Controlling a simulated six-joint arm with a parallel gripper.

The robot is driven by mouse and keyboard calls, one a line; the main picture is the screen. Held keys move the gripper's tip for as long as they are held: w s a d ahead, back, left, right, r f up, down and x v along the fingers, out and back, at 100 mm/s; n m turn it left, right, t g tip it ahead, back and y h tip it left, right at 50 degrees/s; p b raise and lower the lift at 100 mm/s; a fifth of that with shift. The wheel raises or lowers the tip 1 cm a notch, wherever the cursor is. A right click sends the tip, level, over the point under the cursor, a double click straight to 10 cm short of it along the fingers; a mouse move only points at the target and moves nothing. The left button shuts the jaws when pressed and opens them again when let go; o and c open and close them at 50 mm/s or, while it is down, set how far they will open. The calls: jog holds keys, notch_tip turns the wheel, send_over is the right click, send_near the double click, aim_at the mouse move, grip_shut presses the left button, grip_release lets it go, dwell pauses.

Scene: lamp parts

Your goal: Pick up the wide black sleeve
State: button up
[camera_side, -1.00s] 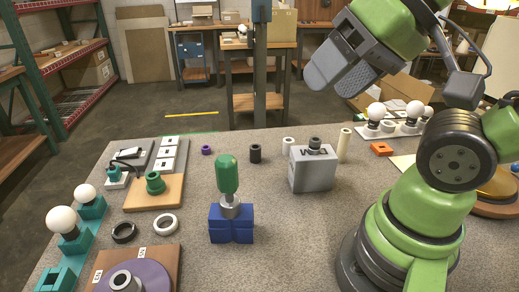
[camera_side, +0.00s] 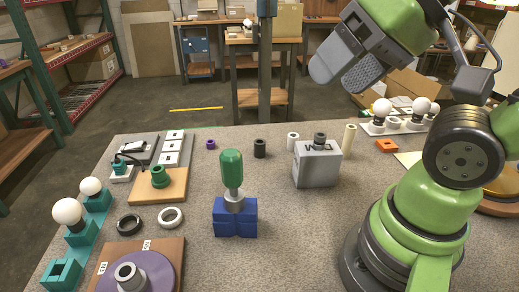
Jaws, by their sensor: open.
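Two black hollow parts stand on the grey table in the side view. A short upright black cylinder (camera_side: 260,148) is near the middle back. A broad, low black ring (camera_side: 129,225) lies at the left, beside a white ring (camera_side: 171,218). I cannot tell for certain which is the wide black sleeve. My gripper (camera_side: 343,72) is high at the upper right, above and away from both. Its grey fingers are open, with nothing visible between them.
A green-topped part (camera_side: 232,172) stands in a blue block (camera_side: 235,217) at front centre. A grey box (camera_side: 317,164) stands right of the black cylinder. A small purple ring (camera_side: 211,144) is to its left. Teal holders with white bulbs (camera_side: 68,212) line the left edge.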

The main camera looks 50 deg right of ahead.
jog(key=w+d+g+h, duration=0.15)
jog(key=w+d, duration=0.25)
jog(key=w, duration=0.6)
jog(key=g, duration=0.4)
send_over(260, 142)
jog(key=s+a, duration=0.2)
jog(key=a, duration=0.1)
notch_tip(260, 142, down, 14)
jog(key=shift+g+h, duration=0.25)
jog(key=shift+h, duration=0.3)
jog(key=d+f, duration=0.1)
jog(key=f, duration=0.2)
jog(key=w+d+f, duration=0.1)
jog(key=f, duration=0.3)
jog(key=d+f, duration=0.1)
jog(key=f, duration=0.3)
jog(key=shift+w, duration=0.15)
jog(key=shift+w+d+f, duration=0.1)
jog(key=shift+w+f, duration=0.1)
jog(key=shift+f, duration=0.8)
jog(key=shift+w+a+f, duration=0.1)
jog(key=shift+w+f, duration=0.05)
jog(key=shift+f, duration=0.85)
jog(key=shift+w+d+f, duration=0.1)
jog(key=shift+w+f, duration=0.1)
jog(key=shift+f, duration=0.8)
jog(key=c, duration=1)
